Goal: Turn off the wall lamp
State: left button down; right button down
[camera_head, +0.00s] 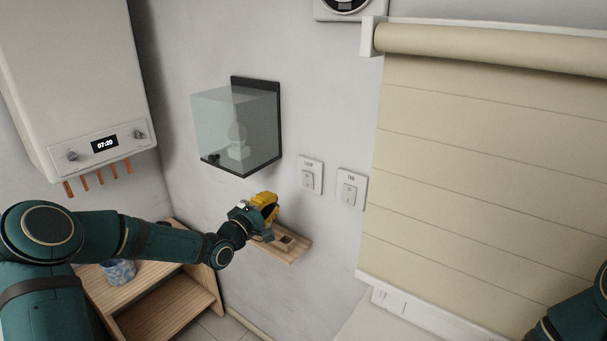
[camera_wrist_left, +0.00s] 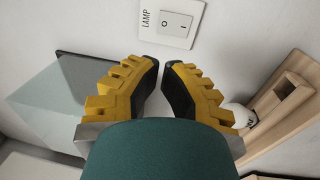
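The wall switch labelled LAMP (camera_head: 310,175) is on the grey wall, right of and below a clear glass box (camera_head: 213,115) with a dark back and a pale bulb-like shape (camera_head: 238,142) inside. I cannot tell whether it glows. My left gripper (camera_head: 270,208) is below and left of the switch, apart from it. In the left wrist view, its yellow-and-black fingers (camera_wrist_left: 161,72) are nearly together, empty, and point towards the LAMP switch (camera_wrist_left: 174,22), whose rocker bears a circle and a bar. My right gripper is out of view.
A second switch (camera_head: 352,189) is right of the LAMP switch. A small wooden shelf (camera_head: 293,256) juts out below my left gripper. A beige blind (camera_head: 490,150) covers the right side. A white boiler (camera_head: 75,75) hangs left, above a wooden shelf unit (camera_head: 170,308).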

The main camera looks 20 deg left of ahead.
aim_at(306, 173)
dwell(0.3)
pick_arm(q)
jog(key=p+x, duration=0.2)
jog(key=x, duration=1.2)
jog(key=shift+w+d+f+b, duration=0.1)
jog(key=shift+w+d+b, duration=0.1)
jog(key=shift+b, duration=0.7)
jog(key=shift+r, duration=0.25)
